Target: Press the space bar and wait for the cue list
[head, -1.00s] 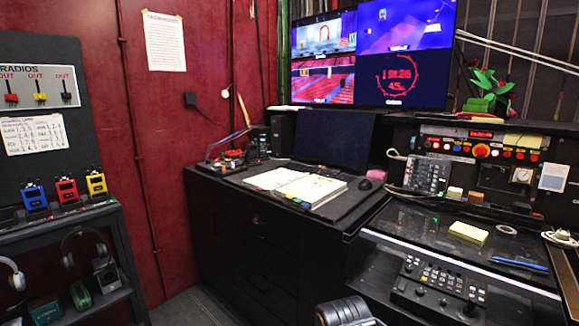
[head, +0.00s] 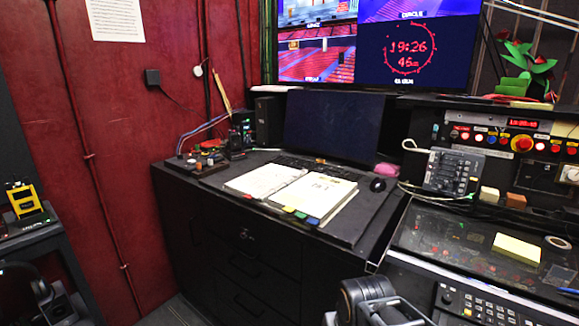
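A dark laptop (head: 333,129) with a blank, nearly black screen stands open on the black desk at the back. Its keyboard (head: 312,168) shows as a thin dark strip below the screen, behind an open binder. The space bar is too small to make out. No cue list shows on the laptop screen. Dark parts of my own arm rise at the bottom edge, right of the middle. My gripper's fingertips do not show.
The open binder (head: 268,181) with coloured tabs lies in front of the keyboard. A mouse (head: 378,184) and pink block (head: 386,170) sit to its right. A control panel (head: 450,172) and yellow notepad (head: 516,249) are further right. A wall monitor (head: 420,45) hangs above.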

